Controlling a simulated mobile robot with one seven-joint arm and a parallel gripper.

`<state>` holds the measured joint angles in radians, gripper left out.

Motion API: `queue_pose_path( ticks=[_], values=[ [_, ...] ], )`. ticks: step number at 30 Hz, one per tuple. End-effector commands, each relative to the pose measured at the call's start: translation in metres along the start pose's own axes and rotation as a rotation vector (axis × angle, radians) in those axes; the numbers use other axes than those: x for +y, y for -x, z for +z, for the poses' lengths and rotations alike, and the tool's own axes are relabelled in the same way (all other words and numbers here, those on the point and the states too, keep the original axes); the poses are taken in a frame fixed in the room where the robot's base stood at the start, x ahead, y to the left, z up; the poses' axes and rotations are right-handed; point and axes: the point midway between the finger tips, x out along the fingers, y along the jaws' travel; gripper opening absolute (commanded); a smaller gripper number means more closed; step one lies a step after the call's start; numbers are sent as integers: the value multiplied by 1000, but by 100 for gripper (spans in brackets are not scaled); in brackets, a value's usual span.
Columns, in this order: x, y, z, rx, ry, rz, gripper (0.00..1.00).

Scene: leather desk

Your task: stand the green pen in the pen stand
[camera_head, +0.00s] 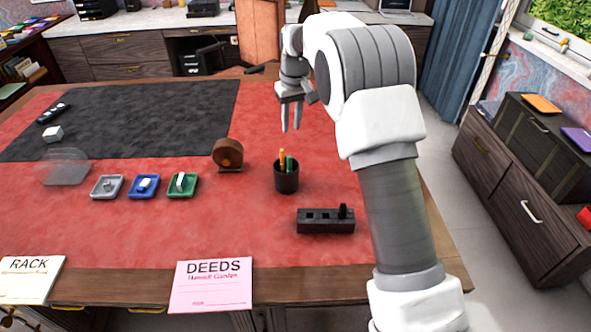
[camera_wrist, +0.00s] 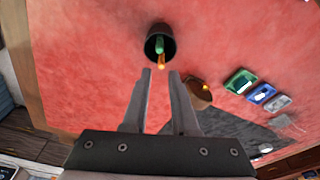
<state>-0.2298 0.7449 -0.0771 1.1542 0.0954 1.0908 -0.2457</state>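The green pen (camera_head: 289,163) stands in a black cup (camera_head: 287,183) beside an orange pencil (camera_head: 282,158). In the wrist view the green pen (camera_wrist: 158,44) shows inside the cup (camera_wrist: 151,32), beyond my fingertips. A low black block with square holes (camera_head: 318,228), which looks like the pen stand, lies in front and to the right of the cup. A short black piece stands up at its right end. My gripper (camera_head: 291,129) is open and empty, pointing down above and behind the cup. It also shows in the wrist view (camera_wrist: 160,74), fingers apart with nothing between them.
A round brown wooden object (camera_head: 228,155) stands left of the cup. Grey (camera_head: 107,187), blue (camera_head: 144,186) and green (camera_head: 183,186) trays lie further left. A pink DEEDS card (camera_head: 212,287) lies at the front edge. The red surface around the block is mostly clear.

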Motion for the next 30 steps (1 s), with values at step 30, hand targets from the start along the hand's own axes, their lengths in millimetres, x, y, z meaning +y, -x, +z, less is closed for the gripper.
queue_pose_path(
  ticks=[30],
  values=[
    [-2, -143, -2, -11, 12, -2, 27]
  ],
)
